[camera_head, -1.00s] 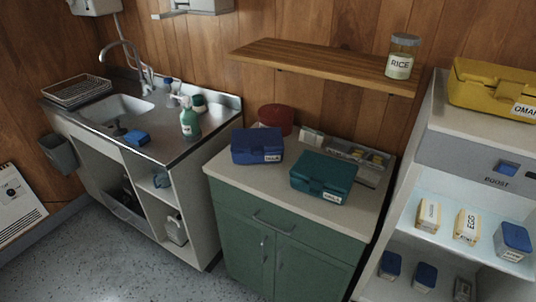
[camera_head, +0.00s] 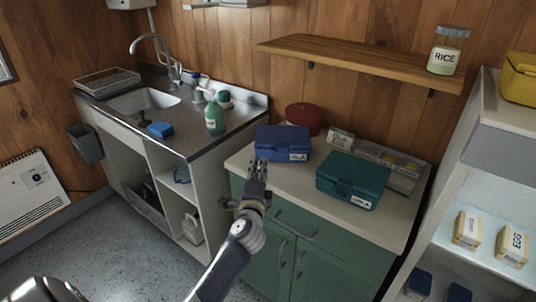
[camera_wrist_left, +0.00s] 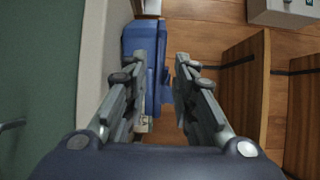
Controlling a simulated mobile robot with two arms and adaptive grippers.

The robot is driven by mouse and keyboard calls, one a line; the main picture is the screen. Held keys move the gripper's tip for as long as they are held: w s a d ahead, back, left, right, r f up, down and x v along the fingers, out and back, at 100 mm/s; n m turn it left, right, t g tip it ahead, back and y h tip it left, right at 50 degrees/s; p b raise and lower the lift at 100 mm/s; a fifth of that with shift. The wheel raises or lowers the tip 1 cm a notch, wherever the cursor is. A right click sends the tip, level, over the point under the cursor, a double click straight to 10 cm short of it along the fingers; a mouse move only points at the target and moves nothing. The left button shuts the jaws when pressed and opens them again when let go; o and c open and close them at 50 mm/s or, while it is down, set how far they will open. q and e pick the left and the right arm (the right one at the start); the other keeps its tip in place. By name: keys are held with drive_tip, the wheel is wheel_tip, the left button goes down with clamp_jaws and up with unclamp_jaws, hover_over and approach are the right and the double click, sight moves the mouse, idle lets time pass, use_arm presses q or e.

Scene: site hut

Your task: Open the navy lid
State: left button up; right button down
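The navy box (camera_head: 283,150) stands on the counter at the back left, and its navy lid (camera_head: 281,136) is closed. A white label is on its front. My left gripper (camera_head: 259,166) is in front of the box's left part, at about the counter's front edge. In the left wrist view the gripper (camera_wrist_left: 160,65) has its two fingers apart with nothing held between them. The navy box (camera_wrist_left: 150,45) shows beyond the fingertips, partly hidden by one finger. I cannot tell from these views whether a finger touches it. My right gripper is not in view.
A teal box (camera_head: 352,180) stands right of the navy box on the counter (camera_head: 292,186). A red round tin (camera_head: 304,118) and a divided tray (camera_head: 393,165) are behind them. A wooden shelf (camera_head: 360,60) with a rice jar (camera_head: 447,52) hangs above. The sink unit is left.

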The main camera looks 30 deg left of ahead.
sight(263, 150)
use_arm(q)
drive_tip(key=x, duration=0.8)
drive_tip(key=shift+w+a, duration=0.15)
drive_tip(key=shift+w, duration=0.15)
drive_tip(key=shift+f, duration=0.1)
clamp_jaws()
